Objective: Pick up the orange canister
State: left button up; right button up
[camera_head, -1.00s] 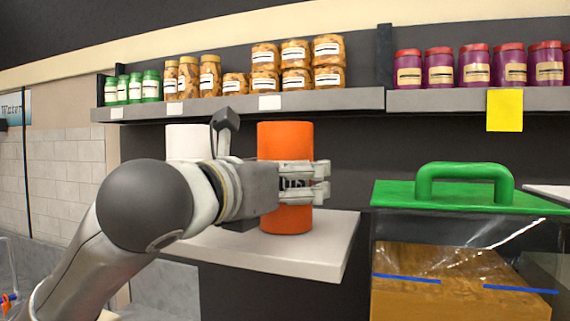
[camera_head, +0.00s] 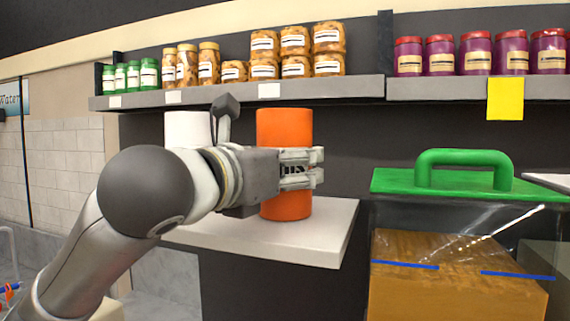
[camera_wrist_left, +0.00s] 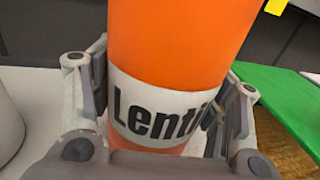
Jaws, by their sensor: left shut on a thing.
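The orange canister (camera_head: 285,128) is a tall cylinder at the middle of the head view. It stands upright at the white shelf (camera_head: 310,240); I cannot tell whether its base is in contact or slightly raised. My left gripper (camera_head: 302,168) reaches in from the left and is shut around the canister's middle. In the left wrist view the canister (camera_wrist_left: 175,45) sits between both fingers of the gripper (camera_wrist_left: 160,120), with a white label reading "Lenti" partly covered by a finger. My right gripper is not in view.
A white canister (camera_head: 187,130) stands left of the orange one, partly behind my arm. A clear bin with a green lid (camera_head: 390,183) stands to the right. Above runs a grey shelf (camera_head: 350,89) with jars. The white shelf's front right is bare.

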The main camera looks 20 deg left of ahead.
pick_arm(q)
jog(key=shift+r, duration=0.15)
notch_tip(320, 180, up, 8)
jog(key=shift+s+r+b, duration=0.1)
jog(key=shift+r+b, duration=0.05)
jog(key=shift+b, duration=0.75)
jog(key=shift+r, duration=0.8)
